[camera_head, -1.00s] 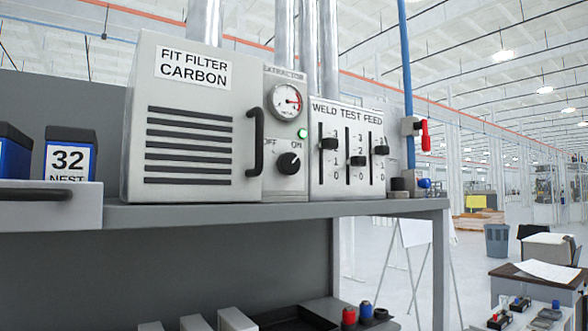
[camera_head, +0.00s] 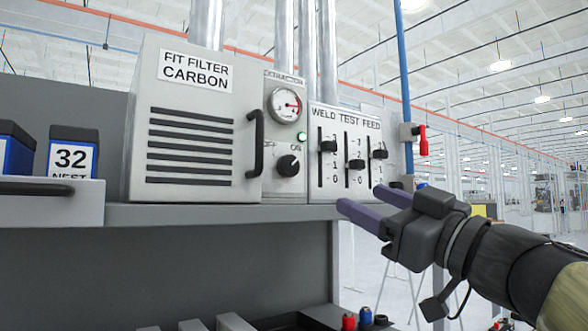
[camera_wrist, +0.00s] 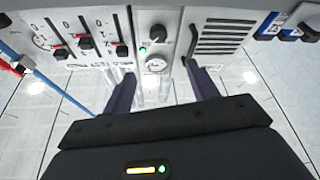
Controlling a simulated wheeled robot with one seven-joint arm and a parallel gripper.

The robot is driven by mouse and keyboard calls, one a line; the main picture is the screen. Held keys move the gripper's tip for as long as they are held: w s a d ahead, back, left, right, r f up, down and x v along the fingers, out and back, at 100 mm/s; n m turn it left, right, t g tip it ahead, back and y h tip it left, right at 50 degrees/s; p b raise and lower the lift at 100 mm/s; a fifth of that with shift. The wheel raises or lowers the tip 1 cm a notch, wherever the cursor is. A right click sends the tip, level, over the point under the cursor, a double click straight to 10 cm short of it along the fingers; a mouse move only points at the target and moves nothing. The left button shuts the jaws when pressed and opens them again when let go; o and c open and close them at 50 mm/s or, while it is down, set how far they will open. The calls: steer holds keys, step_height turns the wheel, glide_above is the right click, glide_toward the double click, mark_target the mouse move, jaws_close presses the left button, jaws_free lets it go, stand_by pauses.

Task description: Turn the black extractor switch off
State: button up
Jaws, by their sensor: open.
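The black extractor switch (camera_head: 288,165) is a round knob on the narrow extractor panel (camera_head: 284,187), below a round gauge (camera_head: 285,104). A green light (camera_head: 302,135) glows above it, and the knob's white mark points up and right towards ON. In the wrist view the knob (camera_wrist: 158,33) shows upside down at the top, between the finger directions. My gripper (camera_head: 360,202) is open and empty, below and right of the knob, in front of the weld test feed panel's lower edge. It is apart from the knob. In the wrist view my gripper's fingers (camera_wrist: 163,85) are spread.
A fit filter carbon box (camera_head: 190,130) with a black handle (camera_head: 256,143) stands left of the knob. The weld test feed panel (camera_head: 346,118) with sliders is to the right. A grey shelf (camera_head: 230,214) runs beneath. A red-handled valve (camera_head: 422,140) is farther right.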

steer(key=p, duration=0.7)
glide_toward(291, 165)
steer(key=p+x, duration=0.3)
steer(key=x, duration=0.5)
steer(key=shift+w+a+r+p, duration=0.15)
steer(key=shift+w+a+p, duration=0.1)
steer(key=shift+p, duration=0.1)
steer(key=shift+s, duration=0.1)
steer(key=c, duration=0.9)
steer(key=shift+c, duration=0.5)
steer(key=shift+d, duration=0.1)
